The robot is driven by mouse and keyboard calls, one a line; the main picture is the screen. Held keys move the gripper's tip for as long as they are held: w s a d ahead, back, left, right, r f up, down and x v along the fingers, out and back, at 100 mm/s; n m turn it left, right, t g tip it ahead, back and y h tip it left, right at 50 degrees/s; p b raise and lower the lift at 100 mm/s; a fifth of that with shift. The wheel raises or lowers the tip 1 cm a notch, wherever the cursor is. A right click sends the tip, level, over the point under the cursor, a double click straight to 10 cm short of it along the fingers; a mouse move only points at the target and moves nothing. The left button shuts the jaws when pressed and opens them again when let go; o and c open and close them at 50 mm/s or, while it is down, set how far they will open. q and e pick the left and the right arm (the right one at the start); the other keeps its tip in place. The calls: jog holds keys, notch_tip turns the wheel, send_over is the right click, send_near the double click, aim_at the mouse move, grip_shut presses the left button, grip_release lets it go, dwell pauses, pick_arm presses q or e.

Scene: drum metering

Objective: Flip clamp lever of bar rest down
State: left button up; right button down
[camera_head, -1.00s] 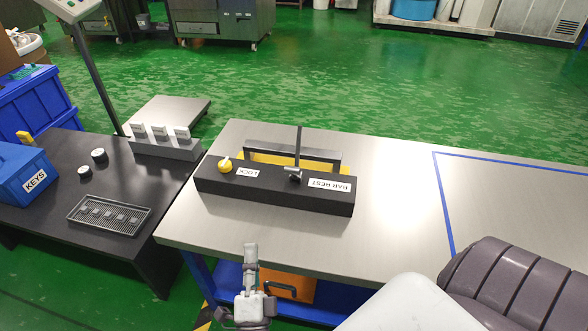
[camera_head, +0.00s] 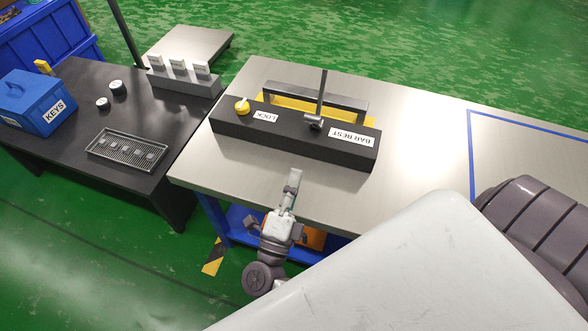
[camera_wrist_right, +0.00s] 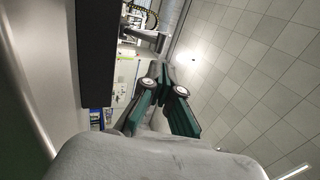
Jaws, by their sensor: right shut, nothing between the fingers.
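The bar rest (camera_head: 300,140) is a long black block on the steel table, with a "BAR REST" label on its right part. Its clamp lever (camera_head: 323,90) is a thin dark rod that stands upright from a grey pivot (camera_head: 313,122) on top of the block. My right gripper (camera_head: 295,176) is over the table's front edge, in front of the block and apart from it. It is shut and empty. Its fingers (camera_wrist_right: 164,90) also show in the right wrist view, with a dark block edge at the upper left. My left gripper is not in view.
A yellow knob (camera_head: 242,106) marked "LOCK" sits on the block's left end. A grey bar (camera_head: 315,98) lies behind the block above yellow. The black table (camera_head: 75,110) at left holds a blue KEYS box (camera_head: 35,100) and a tray (camera_head: 128,150). The steel table (camera_head: 420,150) is clear at right.

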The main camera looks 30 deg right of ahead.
jog(key=x, duration=1)
jog(key=shift+w+d+r, duration=0.15)
jog(key=shift+w+d, duration=0.1)
jog(key=shift+d+r+p, duration=0.1)
jog(key=shift+p, duration=0.25)
